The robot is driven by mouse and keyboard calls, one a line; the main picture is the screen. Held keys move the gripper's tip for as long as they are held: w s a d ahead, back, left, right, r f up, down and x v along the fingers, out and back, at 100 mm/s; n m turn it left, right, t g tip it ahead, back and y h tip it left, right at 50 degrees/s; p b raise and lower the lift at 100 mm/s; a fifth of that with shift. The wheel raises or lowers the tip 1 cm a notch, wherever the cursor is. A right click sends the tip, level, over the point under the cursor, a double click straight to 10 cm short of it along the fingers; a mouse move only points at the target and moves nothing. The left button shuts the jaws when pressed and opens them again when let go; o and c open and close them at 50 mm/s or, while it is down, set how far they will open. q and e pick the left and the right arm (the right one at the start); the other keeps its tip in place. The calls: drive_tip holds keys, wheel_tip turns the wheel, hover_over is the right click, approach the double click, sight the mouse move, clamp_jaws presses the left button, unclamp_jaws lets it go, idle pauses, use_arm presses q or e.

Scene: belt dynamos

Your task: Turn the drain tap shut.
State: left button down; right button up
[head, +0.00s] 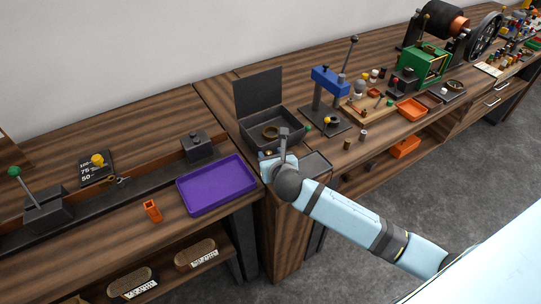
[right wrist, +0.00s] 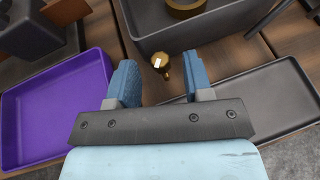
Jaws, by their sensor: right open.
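The drain tap (right wrist: 163,62) is a small brass fitting with a pale mark on its handle. It sits at the front wall of a dark grey open tank (head: 258,128) with a raised lid, which also shows in the right wrist view (right wrist: 215,38). My right gripper (right wrist: 161,76) is open with its blue fingers apart. In the right wrist view the tap appears between the fingertips, and I cannot tell whether either finger touches it. In the head view my right gripper (head: 270,160) is at the tank's front. My left gripper is not in view.
A purple tray (head: 217,187) lies left of the gripper and a shallow dark tray (right wrist: 268,98) to its right. A brass ring (head: 270,132) is in the tank. A blue press (head: 328,82) stands to the right. An orange holder (head: 152,211) stands on the left bench.

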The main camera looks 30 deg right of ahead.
drive_tip(key=shift+w+d+f, duration=0.1)
drive_tip(key=shift+w+f, duration=0.1)
drive_tip(key=shift+w, duration=0.2)
drive_tip(key=shift+c, duration=0.2)
